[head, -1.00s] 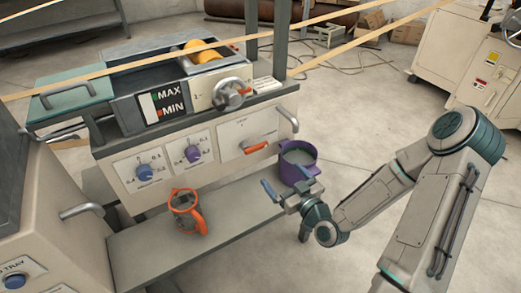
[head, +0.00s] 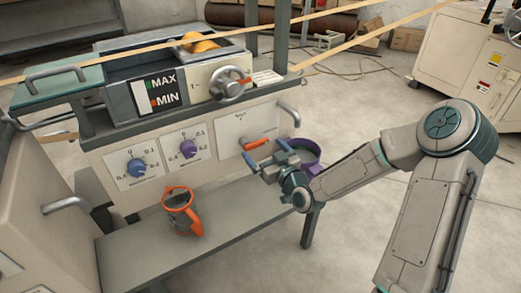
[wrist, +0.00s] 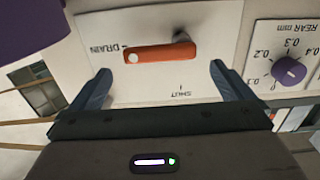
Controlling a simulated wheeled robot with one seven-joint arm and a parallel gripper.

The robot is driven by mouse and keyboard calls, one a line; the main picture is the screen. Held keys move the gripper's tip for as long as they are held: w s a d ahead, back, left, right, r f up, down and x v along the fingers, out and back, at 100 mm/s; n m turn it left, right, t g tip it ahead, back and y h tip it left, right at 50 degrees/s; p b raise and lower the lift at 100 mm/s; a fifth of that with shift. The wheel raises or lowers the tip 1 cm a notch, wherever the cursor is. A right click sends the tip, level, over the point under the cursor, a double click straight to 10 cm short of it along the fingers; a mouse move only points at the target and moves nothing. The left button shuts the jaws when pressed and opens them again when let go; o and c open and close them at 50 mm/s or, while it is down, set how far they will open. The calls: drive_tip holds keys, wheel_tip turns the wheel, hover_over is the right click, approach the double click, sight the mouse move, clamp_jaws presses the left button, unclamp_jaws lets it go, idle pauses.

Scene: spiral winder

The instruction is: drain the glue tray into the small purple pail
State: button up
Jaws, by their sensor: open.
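The orange drain lever (head: 262,141) is on the machine's front panel. In the wrist view the lever (wrist: 160,53) lies nearly level, its white-dotted end toward the DRAIN mark; SHUT is marked below. My gripper (head: 262,150) is open in front of the lever. In the wrist view its fingers (wrist: 160,69) stand apart with the lever between and beyond them, no clear contact. The purple pail (head: 312,152) is right behind my gripper, partly hidden; a purple edge (wrist: 25,22) shows in the wrist view. The glue tray (head: 122,69) is on top; its level is unclear.
An orange-rimmed jug (head: 183,212) stands on the grey shelf (head: 150,250). A purple dial (head: 188,149), a blue dial (head: 137,168) and a handwheel (head: 228,88) are on the machine's front. A bar handle (head: 289,112) sticks out near the lever. Open floor lies to the right.

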sight(256, 144)
drive_tip(key=shift+x, duration=1.5)
drive_tip(key=shift+c, duration=0.3)
drive_tip(key=c, duration=1.3)
drive_tip(key=shift+o, duration=0.2)
drive_tip(key=shift+d+b, duration=0.15)
drive_tip(key=shift+b, duration=0.15)
